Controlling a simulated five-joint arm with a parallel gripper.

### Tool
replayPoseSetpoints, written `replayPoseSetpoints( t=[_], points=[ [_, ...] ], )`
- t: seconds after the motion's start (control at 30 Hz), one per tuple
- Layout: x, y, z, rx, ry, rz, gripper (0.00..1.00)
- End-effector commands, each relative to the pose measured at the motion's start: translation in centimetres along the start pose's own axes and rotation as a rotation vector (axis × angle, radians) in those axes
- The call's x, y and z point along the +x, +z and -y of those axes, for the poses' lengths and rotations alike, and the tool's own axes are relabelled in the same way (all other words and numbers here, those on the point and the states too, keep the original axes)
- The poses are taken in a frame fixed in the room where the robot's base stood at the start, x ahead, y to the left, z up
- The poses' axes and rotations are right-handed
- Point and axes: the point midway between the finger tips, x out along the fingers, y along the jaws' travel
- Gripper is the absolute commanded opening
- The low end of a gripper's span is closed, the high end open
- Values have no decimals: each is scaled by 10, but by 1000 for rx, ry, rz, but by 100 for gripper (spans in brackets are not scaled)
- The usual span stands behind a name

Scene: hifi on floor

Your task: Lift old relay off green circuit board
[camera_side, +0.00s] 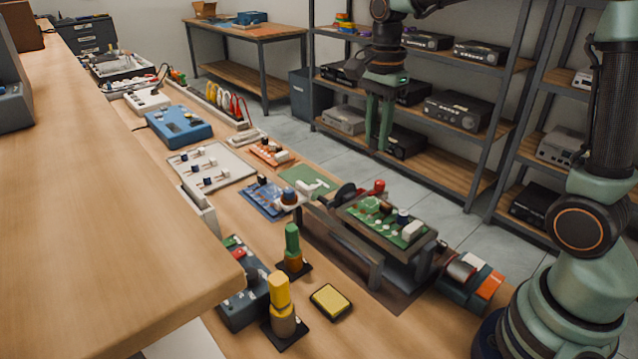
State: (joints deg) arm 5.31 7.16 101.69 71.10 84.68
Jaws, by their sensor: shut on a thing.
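The green circuit board (368,222) lies in a dark raised holder on the bench, right of the picture's middle. It carries a green round part, a brown part, a blue-and-white part (403,217) and a white block (413,230) at its right end. I cannot tell whether one of these is the old relay. My gripper (379,148) points down, well above the board and apart from it. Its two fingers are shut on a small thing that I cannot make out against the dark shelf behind.
A red knob (379,186) stands behind the board. Green (292,240) and yellow (279,290) upright posts and a yellow sponge-like block (331,301) are in front. A blue board (265,200) and a white tray (235,170) lie left. Shelves with hi-fi units stand behind.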

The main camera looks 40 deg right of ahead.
Motion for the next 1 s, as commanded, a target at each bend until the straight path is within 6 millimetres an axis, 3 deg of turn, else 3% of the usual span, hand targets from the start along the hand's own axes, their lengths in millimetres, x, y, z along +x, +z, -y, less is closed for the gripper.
replayPoseSetpoints(
  t=[0.1,0.3,1.0],
  points=[
    [-27,0,1,0,-5,0,0],
    [-56,0,1,0,-2,0,0],
    [-91,0,0,0,-1,0,0]
  ],
)
